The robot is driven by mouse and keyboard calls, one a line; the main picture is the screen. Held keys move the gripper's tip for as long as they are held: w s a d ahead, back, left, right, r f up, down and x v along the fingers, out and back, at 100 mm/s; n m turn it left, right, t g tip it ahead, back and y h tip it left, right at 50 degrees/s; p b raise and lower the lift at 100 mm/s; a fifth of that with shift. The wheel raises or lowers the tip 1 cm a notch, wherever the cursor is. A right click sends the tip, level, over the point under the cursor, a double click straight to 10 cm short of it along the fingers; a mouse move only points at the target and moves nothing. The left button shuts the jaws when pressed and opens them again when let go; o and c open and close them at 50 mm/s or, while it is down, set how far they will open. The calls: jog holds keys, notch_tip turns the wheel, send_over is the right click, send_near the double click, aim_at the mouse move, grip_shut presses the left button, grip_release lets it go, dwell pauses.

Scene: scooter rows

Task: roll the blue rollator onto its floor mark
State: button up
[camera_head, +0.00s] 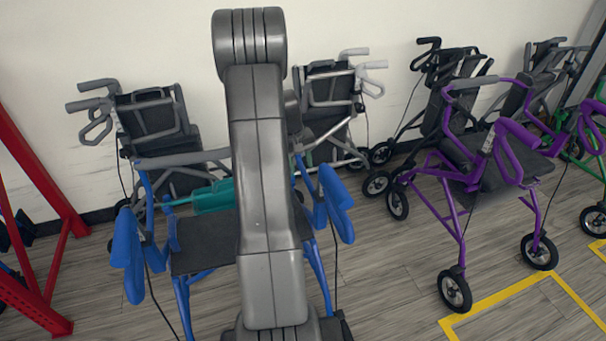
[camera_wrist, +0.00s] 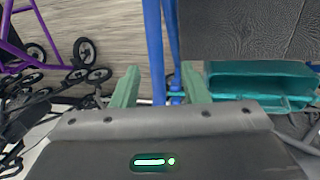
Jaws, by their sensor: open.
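The blue rollator (camera_head: 133,255) stands upright at centre left in the head view, with a dark seat and blue handles. My arm covers its middle. In the wrist view its blue frame tubes (camera_wrist: 162,40) show beyond and between the fingers of my gripper (camera_wrist: 160,72). The gripper is open, and I cannot tell whether it touches the tubes. A dark panel (camera_wrist: 245,30) and a teal basket (camera_wrist: 260,85) lie to the right there. A yellow floor mark (camera_head: 500,294) is at lower right in the head view; whose mark it is cannot be told.
A purple rollator (camera_head: 462,215) stands at the right, its front wheel by the yellow mark. Grey and black rollators (camera_head: 155,115) line the wall. A red rack (camera_head: 40,170) stands at left. Another yellow line (camera_head: 598,250) shows at the right edge. Some floor is free at centre right.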

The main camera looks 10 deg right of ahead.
aim_at(305, 173)
jog(key=shift+w+d+f, duration=0.1)
jog(key=shift+d+f, duration=0.1)
jog(key=shift+f, duration=0.55)
jog(key=shift+w+d+f, duration=0.1)
jog(key=shift+d+f, duration=0.15)
jog(key=shift+f, duration=0.45)
jog(key=shift+w+d+f, duration=0.1)
jog(key=shift+d+f, duration=0.1)
jog(key=shift+f, duration=0.55)
grip_shut()
